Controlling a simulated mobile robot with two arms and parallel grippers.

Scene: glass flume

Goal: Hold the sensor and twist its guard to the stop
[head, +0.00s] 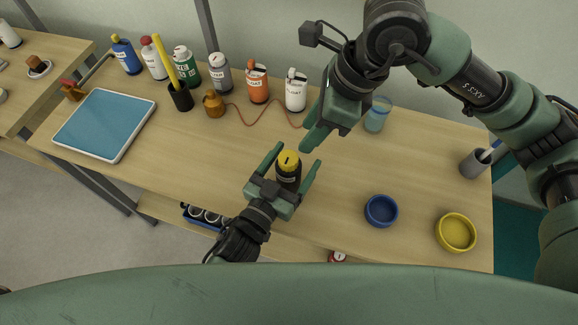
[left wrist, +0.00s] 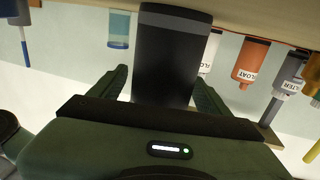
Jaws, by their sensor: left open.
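The sensor (head: 288,176) is a dark upright cylinder on the bench, topped by a yellow guard (head: 288,159) with a dark mark. My left gripper (head: 299,155) is open, with one finger on each side of the sensor. In the left wrist view the sensor's dark body (left wrist: 174,60) stands between the two open fingers, with a gap visible on the left side; the yellow guard is out of that view. My right gripper (head: 316,137) hangs above and behind the sensor, apart from it. I see it nearly side-on, so its opening is unclear.
Several bottles line the back, including an orange one (head: 257,82) and a white one (head: 296,92). A blue-liquid beaker (head: 377,115) stands behind my right gripper. A blue dish (head: 381,211) and yellow dish (head: 455,232) lie right. The bench left of the sensor is clear up to a tablet-like panel (head: 105,124).

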